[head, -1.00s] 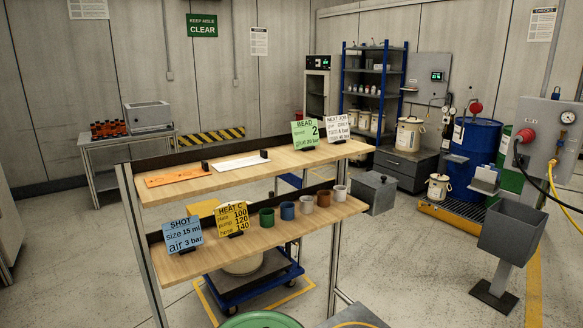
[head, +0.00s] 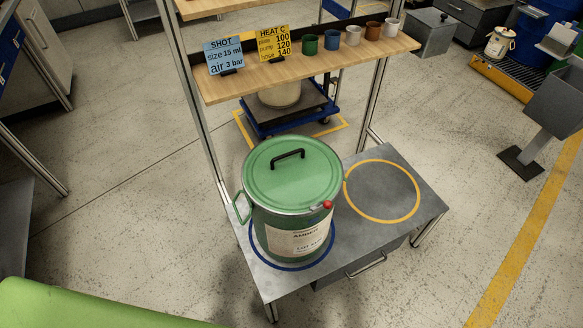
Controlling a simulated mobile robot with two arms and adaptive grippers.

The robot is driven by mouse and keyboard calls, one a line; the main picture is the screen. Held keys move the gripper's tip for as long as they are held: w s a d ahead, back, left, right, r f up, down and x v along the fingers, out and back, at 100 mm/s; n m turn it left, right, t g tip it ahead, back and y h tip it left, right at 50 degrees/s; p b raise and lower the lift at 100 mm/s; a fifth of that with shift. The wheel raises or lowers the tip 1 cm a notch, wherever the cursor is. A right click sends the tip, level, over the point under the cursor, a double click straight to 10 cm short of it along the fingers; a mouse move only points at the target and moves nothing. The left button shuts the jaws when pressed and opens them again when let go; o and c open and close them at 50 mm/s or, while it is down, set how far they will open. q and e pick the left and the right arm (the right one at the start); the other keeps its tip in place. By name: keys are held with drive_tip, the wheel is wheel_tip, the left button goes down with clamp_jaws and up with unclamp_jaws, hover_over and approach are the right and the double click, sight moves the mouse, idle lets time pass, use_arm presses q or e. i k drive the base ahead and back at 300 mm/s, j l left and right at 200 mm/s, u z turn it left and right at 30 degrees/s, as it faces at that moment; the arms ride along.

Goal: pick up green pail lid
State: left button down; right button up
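The green pail lid (head: 293,174) sits on top of the green pail (head: 291,232), with a black bar handle (head: 288,158) across its upper side. A small red knob (head: 327,204) shows at the rim on the right front. The pail stands upright inside a blue ring on a grey bench and has a pale label on its front and a green handle at its left side. Neither of my grippers is in view.
An empty yellow ring (head: 383,191) marks clear room on the grey bench (head: 428,196) right of the pail. Behind rises a wooden shelf (head: 305,66) with signs and several cups. A green surface (head: 75,308) fills the lower left corner. A grey bin (head: 558,100) stands at right.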

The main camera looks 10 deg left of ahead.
sight(292, 167)
drive_tip(key=u, duration=0.4)
drive_tip(key=i+l+u, duration=0.15)
drive_tip(key=l+u, duration=0.3)
drive_tip(key=l, duration=0.2)
drive_tip(key=l+u, duration=0.45)
drive_tip(key=l, duration=0.25)
drive_tip(key=i, duration=0.05)
